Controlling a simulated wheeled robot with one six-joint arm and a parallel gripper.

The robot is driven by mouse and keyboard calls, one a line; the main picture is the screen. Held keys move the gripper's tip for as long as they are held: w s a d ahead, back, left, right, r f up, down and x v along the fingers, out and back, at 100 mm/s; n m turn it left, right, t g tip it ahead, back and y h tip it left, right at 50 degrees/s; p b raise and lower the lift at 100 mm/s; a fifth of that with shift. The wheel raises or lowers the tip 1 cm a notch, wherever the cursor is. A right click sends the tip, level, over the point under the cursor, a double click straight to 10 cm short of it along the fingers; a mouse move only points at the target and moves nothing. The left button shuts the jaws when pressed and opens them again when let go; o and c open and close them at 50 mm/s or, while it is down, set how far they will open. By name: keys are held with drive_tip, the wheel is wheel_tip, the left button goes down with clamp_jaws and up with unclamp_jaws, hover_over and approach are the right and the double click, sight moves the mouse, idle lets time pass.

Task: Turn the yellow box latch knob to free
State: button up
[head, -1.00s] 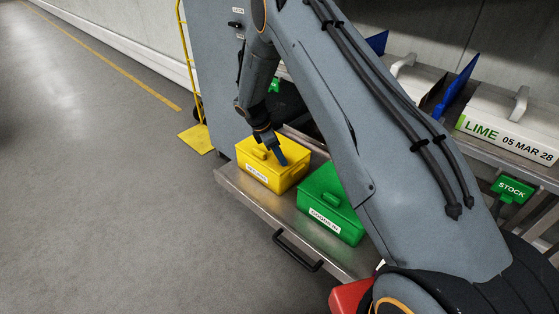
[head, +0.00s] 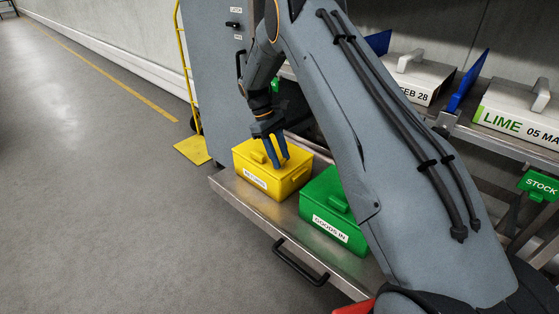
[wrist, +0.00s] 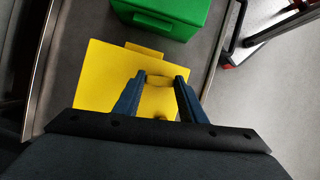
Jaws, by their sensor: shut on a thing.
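The yellow box (head: 289,183) sits closed on the metal bench, with a white label on its front. In the wrist view its lid (wrist: 100,75) lies below my gripper. My gripper (head: 278,163) points down at the lid with its two blue fingers. In the wrist view my gripper (wrist: 160,80) is shut on the raised yellow knob (wrist: 159,80) of the lid, a finger on each side. In the head view the fingers mostly hide the knob. How far it is turned is not clear.
A green box (head: 324,216), labelled GOODS IN, stands close beside the yellow box. A grey cabinet (head: 212,70) with a small black latch stands behind. White LIME boxes (head: 515,112) and a blue divider (head: 468,82) are at the right. The grey floor at the left is clear.

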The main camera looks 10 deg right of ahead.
drive_tip(key=shift+w+d+m+y+b, duration=0.1)
drive_tip(key=shift+m+y+b, duration=0.3)
drive_tip(key=shift+m, duration=0.5)
drive_tip(key=o, duration=1.1)
drive_tip(key=shift+c, duration=0.2)
drive_tip(key=shift+r, duration=0.1)
drive_tip(key=b+v, duration=0.1)
drive_tip(key=v, duration=0.6)
drive_tip(key=shift+w+r, duration=0.25)
drive_tip(key=shift+r, duration=0.05)
